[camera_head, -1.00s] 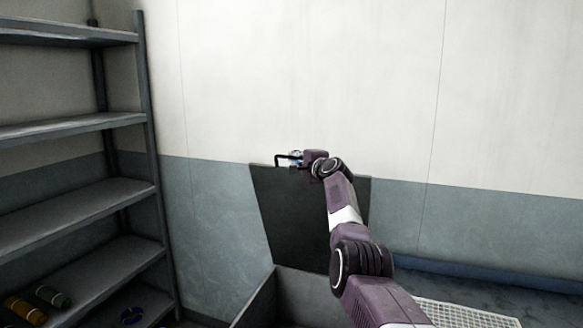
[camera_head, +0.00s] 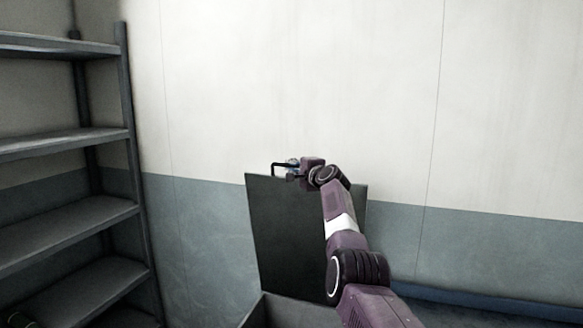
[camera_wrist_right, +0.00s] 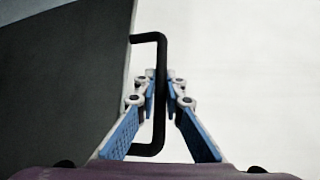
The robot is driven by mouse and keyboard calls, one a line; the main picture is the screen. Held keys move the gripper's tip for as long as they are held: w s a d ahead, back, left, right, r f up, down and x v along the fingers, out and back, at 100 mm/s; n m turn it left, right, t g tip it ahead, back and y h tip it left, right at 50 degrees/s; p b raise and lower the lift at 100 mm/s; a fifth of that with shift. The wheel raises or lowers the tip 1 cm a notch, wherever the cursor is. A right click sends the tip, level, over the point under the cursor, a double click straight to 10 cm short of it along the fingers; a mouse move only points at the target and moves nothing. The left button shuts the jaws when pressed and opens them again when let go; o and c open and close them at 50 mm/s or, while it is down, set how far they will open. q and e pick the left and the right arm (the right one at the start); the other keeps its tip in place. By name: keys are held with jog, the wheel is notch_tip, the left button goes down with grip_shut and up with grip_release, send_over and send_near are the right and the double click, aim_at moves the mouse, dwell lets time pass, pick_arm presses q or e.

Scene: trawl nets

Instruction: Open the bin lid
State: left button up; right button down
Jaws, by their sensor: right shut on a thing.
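The bin lid (camera_head: 287,232) is a dark grey panel standing raised, close to upright, behind the bin (camera_head: 290,312), whose rim shows at the bottom of the head view. A black bar handle (camera_wrist_right: 161,95) sticks out from the lid's edge in the right wrist view; the lid (camera_wrist_right: 65,85) fills the left there. My right gripper (camera_head: 290,168) is at the lid's top edge. Its blue-padded fingers (camera_wrist_right: 163,84) are on both sides of the handle, shut on it. My left gripper is not in view.
A grey metal shelf unit (camera_head: 70,210) stands at the left, beside the bin. A pale wall with a blue-grey lower band (camera_head: 195,225) is behind the lid. A blue edge (camera_head: 480,300) runs along the lower right.

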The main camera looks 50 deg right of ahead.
jog(key=c, duration=2)
grip_release()
jog(key=shift+v, duration=5.95)
jog(key=shift+a, duration=0.15)
